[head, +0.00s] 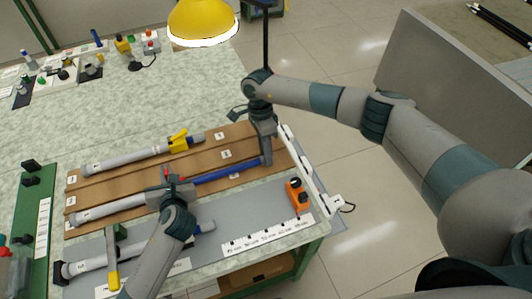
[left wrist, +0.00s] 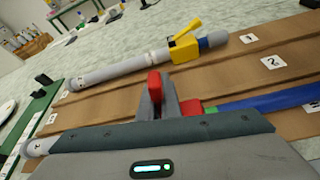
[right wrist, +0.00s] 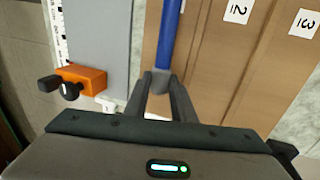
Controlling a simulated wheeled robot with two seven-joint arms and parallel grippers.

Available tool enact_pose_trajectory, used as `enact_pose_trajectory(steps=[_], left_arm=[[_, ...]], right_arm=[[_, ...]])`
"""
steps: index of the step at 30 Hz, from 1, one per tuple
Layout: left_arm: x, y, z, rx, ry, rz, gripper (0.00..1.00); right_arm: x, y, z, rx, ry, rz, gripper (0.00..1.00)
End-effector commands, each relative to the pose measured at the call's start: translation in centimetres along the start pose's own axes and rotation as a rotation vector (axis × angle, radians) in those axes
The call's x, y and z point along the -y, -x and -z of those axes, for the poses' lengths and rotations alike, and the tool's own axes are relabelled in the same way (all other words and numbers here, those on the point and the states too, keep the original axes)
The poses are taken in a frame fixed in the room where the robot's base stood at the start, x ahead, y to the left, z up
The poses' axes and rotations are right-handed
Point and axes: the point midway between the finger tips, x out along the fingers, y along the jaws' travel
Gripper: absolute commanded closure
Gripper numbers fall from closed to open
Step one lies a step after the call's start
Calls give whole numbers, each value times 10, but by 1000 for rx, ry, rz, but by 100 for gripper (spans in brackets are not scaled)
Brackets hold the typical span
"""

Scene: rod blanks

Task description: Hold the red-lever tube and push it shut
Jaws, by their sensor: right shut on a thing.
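The red-lever tube (head: 112,209) lies in the middle lane of the brown board, its blue inner rod (head: 228,173) drawn out to the right. Its red collar (left wrist: 190,107) and upright red lever (left wrist: 154,82) show in the left wrist view, beside a green band. My left gripper (head: 172,184) is at the collar; its fingers are close around the lever area, and whether they grip is hidden. My right gripper (head: 266,154) is shut on the far end of the blue rod, which also shows in the right wrist view (right wrist: 170,35).
A yellow-lever tube (head: 130,158) lies in the lane behind. An orange block (head: 297,196) and a printed scale (head: 265,235) sit at the front right. A yellow lamp (head: 203,20) hangs above.

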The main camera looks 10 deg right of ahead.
Motion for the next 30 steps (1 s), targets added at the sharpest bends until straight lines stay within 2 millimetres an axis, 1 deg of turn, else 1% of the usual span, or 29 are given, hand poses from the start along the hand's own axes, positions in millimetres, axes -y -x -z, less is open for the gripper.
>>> enact_pose_trajectory(steps=[5,8,11,14,21,24,27,30], left_arm=[[1,0,0,0,0,2,100],[1,0,0,0,1,2,100],[1,0,0,0,1,2,100],[1,0,0,0,1,2,100],[1,0,0,0,1,2,100],[1,0,0,0,0,2,100],[1,0,0,0,0,2,100],[1,0,0,0,0,2,100]], right_arm=[[0,1,-15,2,2,1,100],[1,1,-32,3,4,2,100],[0,1,-54,3,5,2,100],[0,1,-80,3,5,1,100],[0,2,-150,3,4,2,100],[0,1,-174,2,3,1,100],[0,1,-193,2,1,1,100],[0,1,-206,3,0,1,100]])
